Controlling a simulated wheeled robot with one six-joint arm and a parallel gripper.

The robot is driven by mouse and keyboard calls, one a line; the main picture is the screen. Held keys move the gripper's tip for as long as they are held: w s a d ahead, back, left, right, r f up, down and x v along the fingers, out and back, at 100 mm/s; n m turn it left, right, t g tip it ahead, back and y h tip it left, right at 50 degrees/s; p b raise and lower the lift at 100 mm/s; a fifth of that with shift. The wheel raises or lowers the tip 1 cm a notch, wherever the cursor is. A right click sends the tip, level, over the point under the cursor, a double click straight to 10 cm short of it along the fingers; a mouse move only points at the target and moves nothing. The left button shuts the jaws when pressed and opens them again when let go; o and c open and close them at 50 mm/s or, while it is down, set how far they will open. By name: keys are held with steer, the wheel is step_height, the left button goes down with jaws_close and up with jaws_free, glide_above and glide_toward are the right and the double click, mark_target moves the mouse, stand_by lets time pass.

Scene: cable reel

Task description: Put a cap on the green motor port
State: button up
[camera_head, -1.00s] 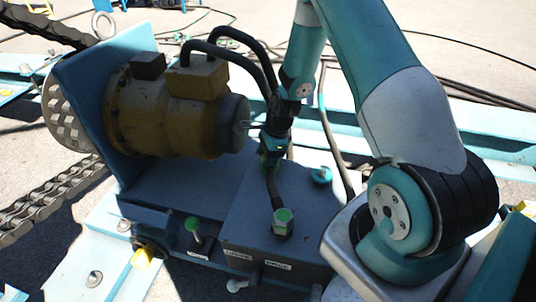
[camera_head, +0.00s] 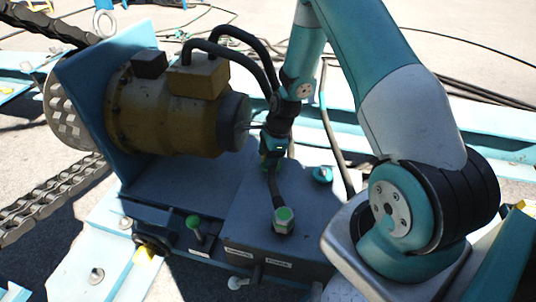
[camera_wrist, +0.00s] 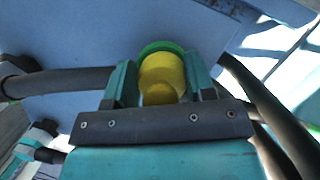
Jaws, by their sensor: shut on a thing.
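My gripper (camera_wrist: 160,84) is shut on a yellow cap (camera_wrist: 162,72), which sits between its two teal fingers in the wrist view. A green ring (camera_wrist: 160,47), seemingly the green port, shows just beyond the cap's far edge. Cap and ring overlap in this view, and I cannot tell whether the cap is seated on the ring or only in front of it. In the head view my gripper (camera_head: 273,150) points down over the grey block, right of the yellow motor (camera_head: 150,115). The fingertips are small and partly hidden there, and the cap cannot be made out.
A green-topped fitting (camera_head: 284,219) stands on the grey block (camera_head: 252,212) in front of my gripper, with a teal fitting (camera_head: 321,175) to its right. A green-knobbed lever (camera_head: 194,225) is at the left. Black hoses (camera_head: 232,62) arch from the motor close to my wrist.

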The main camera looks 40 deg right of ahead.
steer(key=o, duration=1.1)
steer(key=p+v, duration=0.4)
steer(key=v, duration=1.3)
steer(key=shift+r, duration=0.25)
